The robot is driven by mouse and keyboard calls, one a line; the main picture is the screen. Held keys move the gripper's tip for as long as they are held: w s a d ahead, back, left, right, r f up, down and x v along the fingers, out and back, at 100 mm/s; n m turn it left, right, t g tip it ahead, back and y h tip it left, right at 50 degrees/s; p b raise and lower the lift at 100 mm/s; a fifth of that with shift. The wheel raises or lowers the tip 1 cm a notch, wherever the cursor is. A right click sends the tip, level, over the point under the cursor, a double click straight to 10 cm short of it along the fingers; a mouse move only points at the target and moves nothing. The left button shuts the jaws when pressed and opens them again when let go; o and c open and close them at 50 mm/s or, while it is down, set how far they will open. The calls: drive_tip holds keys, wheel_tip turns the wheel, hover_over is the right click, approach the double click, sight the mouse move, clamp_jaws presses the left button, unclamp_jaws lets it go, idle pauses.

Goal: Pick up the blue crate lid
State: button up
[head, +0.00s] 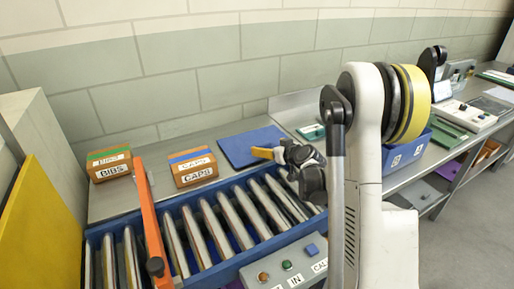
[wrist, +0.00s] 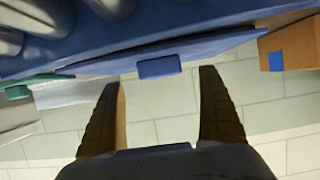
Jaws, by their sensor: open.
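My gripper (head: 262,153) is at the lid's right front part in the head view. In the wrist view my gripper (wrist: 162,78) is open, its two fingers apart with the tab between and just beyond the tips. Nothing is held. Whether a finger touches the lid I cannot tell.
A CAPS box (head: 194,168) and a BIBS box (head: 110,163) sit left of the lid. A blue bin (head: 405,152) stands right.

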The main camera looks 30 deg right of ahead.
sight(265, 146)
drive_tip(key=b+x, duration=0.1)
drive_tip(key=x, duration=0.1)
drive_tip(key=b+x, duration=0.1)
drive_tip(key=x, duration=0.1)
drive_tip(key=shift+w+f, duration=0.25)
drive_tip(key=shift+f, duration=0.2)
drive_tip(key=shift+r, duration=0.15)
drive_tip(key=c, duration=1.4)
drive_tip(key=shift+o, duration=0.2)
